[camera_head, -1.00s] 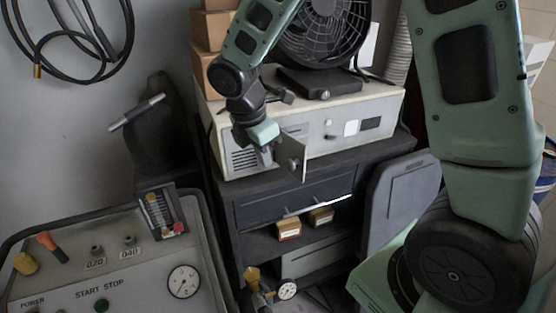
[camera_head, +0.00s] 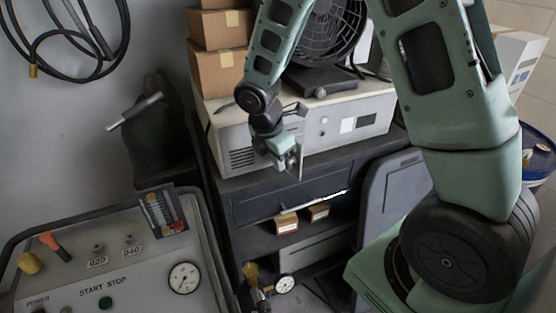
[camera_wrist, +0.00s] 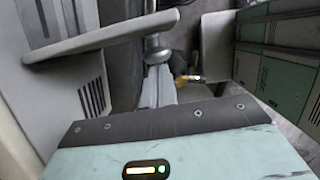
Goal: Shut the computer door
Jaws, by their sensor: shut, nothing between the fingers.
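The computer is a beige box (camera_head: 350,122) on the dark cabinet, with a vented front. Its small door (camera_head: 299,162) stands open, sticking out from the front, and shows nearly edge-on in the head view. My gripper (camera_head: 287,165) is shut and empty, just left of the door and close to the knob. Its fingers (camera_wrist: 160,88) show below the knob in the wrist view; whether they touch it I cannot tell.
A black fan (camera_head: 325,35) and stacked cardboard boxes (camera_head: 215,70) stand on the computer. Below is the dark cabinet (camera_head: 260,203) with a drawer and small boxes on a shelf. A control panel (camera_head: 110,270) with a gauge stands at lower left.

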